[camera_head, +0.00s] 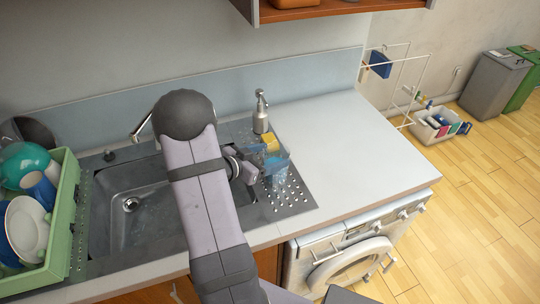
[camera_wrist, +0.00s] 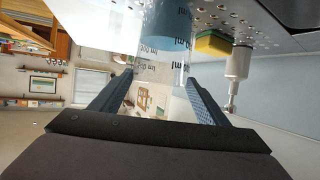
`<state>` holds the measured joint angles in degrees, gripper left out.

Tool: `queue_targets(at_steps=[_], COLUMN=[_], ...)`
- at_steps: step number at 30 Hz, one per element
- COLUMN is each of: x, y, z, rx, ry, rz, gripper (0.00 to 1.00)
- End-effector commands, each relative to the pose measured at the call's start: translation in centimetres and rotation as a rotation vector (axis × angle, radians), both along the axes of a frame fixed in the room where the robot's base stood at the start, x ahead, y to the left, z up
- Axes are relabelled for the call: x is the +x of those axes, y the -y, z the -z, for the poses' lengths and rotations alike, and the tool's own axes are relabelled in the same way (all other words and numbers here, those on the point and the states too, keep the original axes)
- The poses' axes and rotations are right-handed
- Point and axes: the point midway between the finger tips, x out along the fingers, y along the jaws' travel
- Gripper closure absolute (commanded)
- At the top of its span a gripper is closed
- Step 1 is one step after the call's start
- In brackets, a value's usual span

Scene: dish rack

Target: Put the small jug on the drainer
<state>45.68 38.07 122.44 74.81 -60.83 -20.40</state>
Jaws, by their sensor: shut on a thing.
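The small jug (camera_wrist: 160,75) is clear, with "ml" marks, and stands between my gripper's fingers in the wrist view, which looks upside down. In the head view a see-through bluish shape (camera_head: 277,175) shows over the drainer's perforated steel (camera_head: 290,200), right of the sink. My gripper (camera_head: 261,172) is shut on the jug, low over the drainer. It also shows in the wrist view (camera_wrist: 158,85). A blue band (camera_wrist: 166,40) shows at the jug's drainer end; I cannot tell whether it is part of the jug. Whether the jug touches the steel is unclear.
A yellow-green sponge (camera_head: 271,141) and a soap dispenser (camera_head: 261,112) stand close behind the jug. The sink basin (camera_head: 125,230) lies left, partly behind my arm. A green rack (camera_head: 66,215) full of dishes is at the far left. The white counter (camera_head: 350,140) to the right is clear.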

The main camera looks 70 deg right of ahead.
Motion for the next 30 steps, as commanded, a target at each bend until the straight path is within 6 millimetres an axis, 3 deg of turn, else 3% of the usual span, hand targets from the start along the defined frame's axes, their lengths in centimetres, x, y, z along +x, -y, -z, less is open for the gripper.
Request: queue_targets(at_steps=[6,7,9,22,30], x=[0.0,0.0,0.0,0.3,1.5], y=[0.1,0.1,0.1,-0.4,-3.3], z=[0.2,0.2,0.2,0.2,-1.1], rx=[-0.004,-0.005,-0.004,0.000,-0.003], ry=[0.000,0.001,0.000,0.000,0.003], rz=[-0.001,0.000,-0.001,-0.002,-0.005], gripper=[0.92,0.29,0.12,0.10,0.10])
